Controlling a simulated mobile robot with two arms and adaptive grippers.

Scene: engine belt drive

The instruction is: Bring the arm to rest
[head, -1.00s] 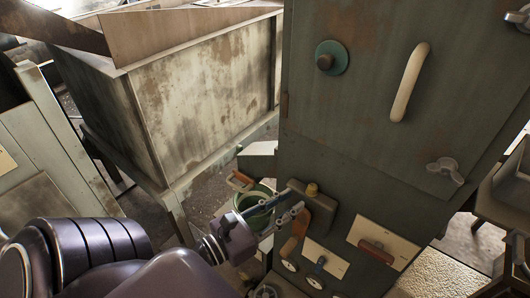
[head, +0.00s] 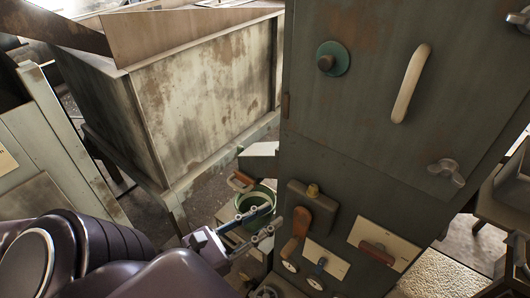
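My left gripper (head: 268,219) is in the lower middle of the head view, its arm coming in from the lower left. Its two fingers are spread apart with nothing between them. It is left of the dark box (head: 318,214) with a brass knob on top and the orange-brown lever (head: 296,232), and I see a gap between fingertips and box. Behind the fingers is a green bucket (head: 262,194), partly hidden by them. My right gripper is not in view.
The grey-green cabinet (head: 370,130) fills the right, with a cream handle (head: 411,83), a green-ringed knob (head: 333,60), a wing knob (head: 446,172) and a red-handled plate (head: 383,248). A large rusty bin (head: 205,90) stands behind at left.

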